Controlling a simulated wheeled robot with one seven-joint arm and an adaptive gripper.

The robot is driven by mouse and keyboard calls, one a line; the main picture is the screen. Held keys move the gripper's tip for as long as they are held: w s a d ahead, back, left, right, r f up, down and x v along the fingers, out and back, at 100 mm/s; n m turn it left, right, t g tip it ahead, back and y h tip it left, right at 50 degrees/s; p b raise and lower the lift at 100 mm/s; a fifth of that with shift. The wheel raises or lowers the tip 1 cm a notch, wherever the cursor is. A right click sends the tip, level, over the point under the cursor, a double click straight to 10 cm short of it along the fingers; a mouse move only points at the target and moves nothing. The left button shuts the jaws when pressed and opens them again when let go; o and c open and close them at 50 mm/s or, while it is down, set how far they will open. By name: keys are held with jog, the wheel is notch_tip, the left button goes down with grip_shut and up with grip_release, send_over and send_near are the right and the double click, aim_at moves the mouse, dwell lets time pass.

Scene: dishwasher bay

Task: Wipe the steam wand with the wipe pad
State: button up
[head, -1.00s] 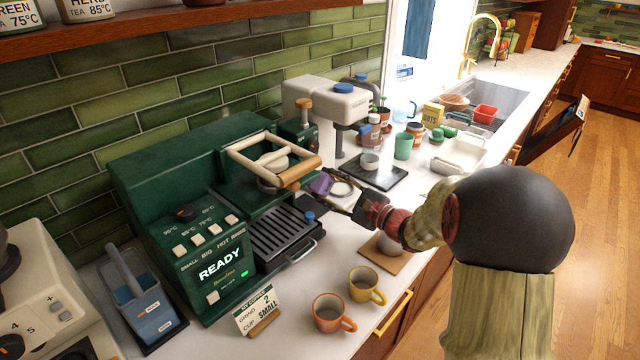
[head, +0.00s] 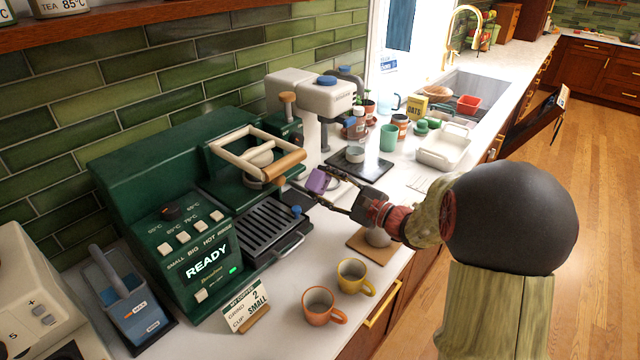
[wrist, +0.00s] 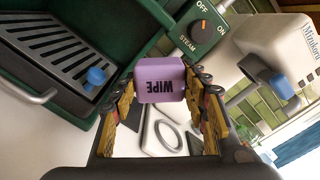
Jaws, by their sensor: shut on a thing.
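My gripper (wrist: 160,95) is shut on the purple wipe pad (wrist: 160,80), marked WIPE. The pad sits between the fingertips and also shows in the head view (head: 318,181), just right of the green coffee machine's front. The machine's steam panel (wrist: 200,35), with an orange-marked knob and OFF and ON labels, is beyond the pad in the wrist view. I cannot clearly make out the steam wand; the pad and fingers may hide part of it. I cannot tell whether the pad touches it.
A drip tray (head: 262,235) with a blue knob-like part (head: 297,210) at its corner is left of my gripper. A wooden-handled frame (head: 255,155) is above it. An orange cup (head: 320,306) and a yellow cup (head: 354,277) stand in front. A white grinder-like machine (head: 325,97) stands behind.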

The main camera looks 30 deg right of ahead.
jog(key=shift+w+f, duration=0.1)
jog(key=shift+w, duration=0.05)
dwell(0.3)
jog(key=b+x, duration=0.2)
jog(key=x, duration=0.4)
jog(key=shift+f, duration=0.35)
jog(key=shift+w+a+r, duration=0.15)
jog(key=shift+w, duration=0.35)
dwell(0.4)
jog(key=d, duration=0.1)
jog(key=w+d+b, duration=0.1)
jog(key=d, duration=0.1)
jog(key=shift+w+d, duration=0.2)
jog(key=shift+d, duration=0.15)
jog(key=shift+a+r, duration=0.1)
